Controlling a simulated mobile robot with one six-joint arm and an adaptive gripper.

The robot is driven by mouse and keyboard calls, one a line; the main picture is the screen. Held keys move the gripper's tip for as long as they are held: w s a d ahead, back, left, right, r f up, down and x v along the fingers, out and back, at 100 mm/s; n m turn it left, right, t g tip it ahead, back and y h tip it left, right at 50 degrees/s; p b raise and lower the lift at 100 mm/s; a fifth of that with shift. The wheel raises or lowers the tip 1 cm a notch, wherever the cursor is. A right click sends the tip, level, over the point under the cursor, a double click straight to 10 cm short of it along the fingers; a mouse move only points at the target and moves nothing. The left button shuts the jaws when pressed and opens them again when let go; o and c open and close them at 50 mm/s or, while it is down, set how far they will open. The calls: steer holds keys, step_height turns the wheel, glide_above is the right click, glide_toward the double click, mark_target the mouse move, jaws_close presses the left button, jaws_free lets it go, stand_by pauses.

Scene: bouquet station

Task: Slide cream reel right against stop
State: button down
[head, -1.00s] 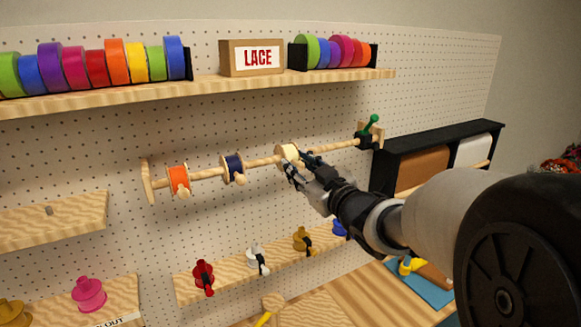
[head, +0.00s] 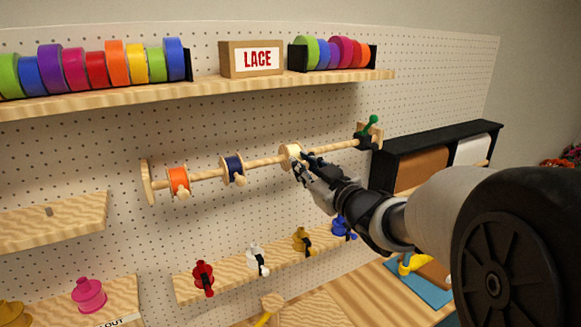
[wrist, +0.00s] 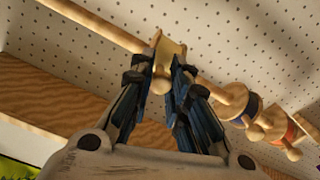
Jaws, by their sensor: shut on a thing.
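The cream reel (head: 291,152) hangs on a wooden rod (head: 263,161) in front of the pegboard. My gripper (head: 301,162) is shut on the cream reel, and its fingers hide part of the reel in the head view. In the wrist view the reel (wrist: 172,48) and its round knob (wrist: 161,86) sit between the fingertips of my gripper (wrist: 160,80). At the rod's right end is a dark clamp with a green lever (head: 369,132), which looks like the stop. A length of bare rod lies between it and the reel.
A navy reel (head: 233,169) and an orange reel (head: 178,181) sit further left on the rod. A black paper-roll rack (head: 440,133) stands right of the rod's end.

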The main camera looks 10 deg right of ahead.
steer(key=w+d+p, duration=0.1)
steer(key=w+d, duration=0.1)
steer(key=d, duration=0.5)
steer(key=w+d+p, duration=0.2)
steer(key=d, duration=0.5)
steer(key=shift+w+d, duration=0.15)
steer(key=shift+w, duration=0.2)
steer(key=c, duration=1.5)
jaws_free()
steer(key=v, duration=1.2)
